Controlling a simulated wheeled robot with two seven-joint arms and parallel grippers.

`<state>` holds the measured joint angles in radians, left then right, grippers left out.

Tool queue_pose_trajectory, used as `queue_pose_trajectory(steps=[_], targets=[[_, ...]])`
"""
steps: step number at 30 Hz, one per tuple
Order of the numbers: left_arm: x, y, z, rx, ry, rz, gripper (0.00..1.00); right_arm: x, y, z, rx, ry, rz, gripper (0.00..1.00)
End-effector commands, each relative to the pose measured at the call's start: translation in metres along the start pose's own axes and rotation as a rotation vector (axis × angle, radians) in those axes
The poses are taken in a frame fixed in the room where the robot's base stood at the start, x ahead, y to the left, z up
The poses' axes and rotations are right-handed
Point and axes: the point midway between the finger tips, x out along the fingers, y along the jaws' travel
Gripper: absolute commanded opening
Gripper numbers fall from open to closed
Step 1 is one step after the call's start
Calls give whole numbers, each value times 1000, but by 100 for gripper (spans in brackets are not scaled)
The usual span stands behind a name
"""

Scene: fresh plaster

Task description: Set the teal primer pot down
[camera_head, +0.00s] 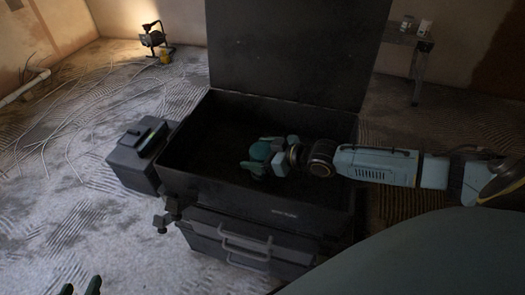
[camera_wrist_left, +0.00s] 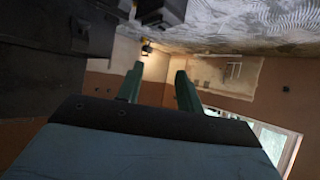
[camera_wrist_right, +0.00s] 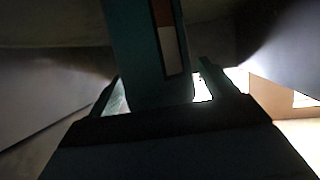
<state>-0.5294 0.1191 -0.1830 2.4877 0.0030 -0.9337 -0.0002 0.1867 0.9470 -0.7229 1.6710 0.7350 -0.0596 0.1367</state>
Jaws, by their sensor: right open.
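The teal primer pot (camera_head: 261,150) shows as a rounded teal shape inside the open black chest (camera_head: 181,150), in the head view. My right gripper (camera_head: 257,155) reaches in from the right, its jaws open on either side of the pot. In the right wrist view a dark teal body (camera_wrist_right: 146,60) with a pale and reddish strip fills the space between the fingers. I cannot tell whether the fingers touch it, nor see the pot's base. My left gripper (camera_head: 80,289) is open and empty at the bottom left; its spread fingers also show in the left wrist view (camera_wrist_left: 157,85).
The chest's raised lid (camera_head: 295,50) stands behind the pot. A drawer unit (camera_head: 245,245) is below, and a dark box (camera_head: 137,160) is at its left. A work lamp (camera_head: 153,38) and loose cables lie on the floor at the back left. A small table (camera_head: 405,38) stands back right.

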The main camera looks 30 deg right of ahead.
Motion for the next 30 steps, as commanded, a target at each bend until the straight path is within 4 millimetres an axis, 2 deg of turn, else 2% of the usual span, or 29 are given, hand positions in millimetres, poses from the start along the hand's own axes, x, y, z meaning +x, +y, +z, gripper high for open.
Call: queue_pose_trajectory(steps=[3, 11, 22, 30], targets=[[-2, -1, 5, -1, -33, -2, 36, -1, 0, -3, 0, 0, 0, 84], [-16, -9, 46, -7, -275, -23, 36, -22, 0, -3, -1, -3, 1, 84], [-61, -20, 106, -23, -668, -53, 36, -53, 0, -3, 1, -2, -1, 84], [-46, -27, 128, -15, -719, -64, 36, -74, 0, -3, 0, -1, 0, 84]])
